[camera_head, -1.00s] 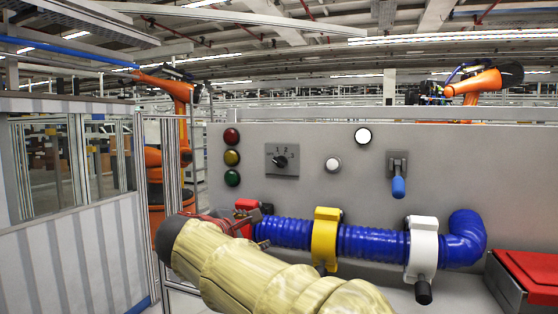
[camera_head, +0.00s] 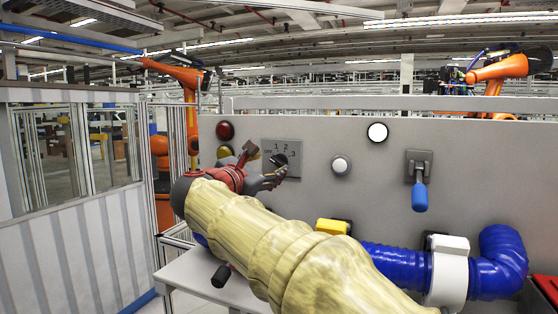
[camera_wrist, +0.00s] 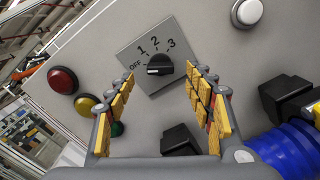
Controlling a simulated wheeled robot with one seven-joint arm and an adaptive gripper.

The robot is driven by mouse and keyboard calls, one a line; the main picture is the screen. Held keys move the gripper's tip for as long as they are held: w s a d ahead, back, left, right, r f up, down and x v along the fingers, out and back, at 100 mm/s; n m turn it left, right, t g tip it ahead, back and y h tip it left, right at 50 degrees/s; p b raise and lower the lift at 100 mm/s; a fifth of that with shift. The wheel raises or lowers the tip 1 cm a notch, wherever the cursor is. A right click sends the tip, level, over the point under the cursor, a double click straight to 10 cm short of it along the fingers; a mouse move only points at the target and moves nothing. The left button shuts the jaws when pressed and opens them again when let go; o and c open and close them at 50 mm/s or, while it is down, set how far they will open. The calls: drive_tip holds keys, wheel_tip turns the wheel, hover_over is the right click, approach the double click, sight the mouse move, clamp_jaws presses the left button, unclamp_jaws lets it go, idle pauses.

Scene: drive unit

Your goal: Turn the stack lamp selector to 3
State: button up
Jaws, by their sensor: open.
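The lamp selector is a black rotary knob (camera_wrist: 160,65) on a grey square plate (camera_wrist: 133,55) marked OFF, 1, 2 and 3. Its white mark seems to point left, toward OFF. In the head view my gripper partly covers the plate (camera_head: 270,145). My gripper (camera_wrist: 160,78) is open and empty, its yellow-padded fingers on either side of the knob in the wrist view. It also shows in front of the plate in the head view (camera_head: 265,163). I cannot tell whether a finger touches the knob. The red lamp (camera_wrist: 62,80) and yellow lamp (camera_wrist: 86,104) look unlit.
A white round button (camera_head: 341,165), a bright white lamp (camera_head: 377,132) and a blue-handled lever (camera_head: 419,195) are right of the selector. A blue hose (camera_head: 398,262) with a white clamp (camera_head: 450,270) runs below. A green lamp (camera_wrist: 117,129) is partly behind a finger.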

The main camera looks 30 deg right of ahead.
sight(277, 161)
drive_tip(key=p+x, duration=0.1)
drive_tip(key=x, duration=0.5)
drive_tip(key=shift+p, duration=0.3)
drive_tip(key=shift+w+d, duration=0.15)
drive_tip(key=shift+c, duration=0.4)
drive_tip(key=c, duration=1.1)
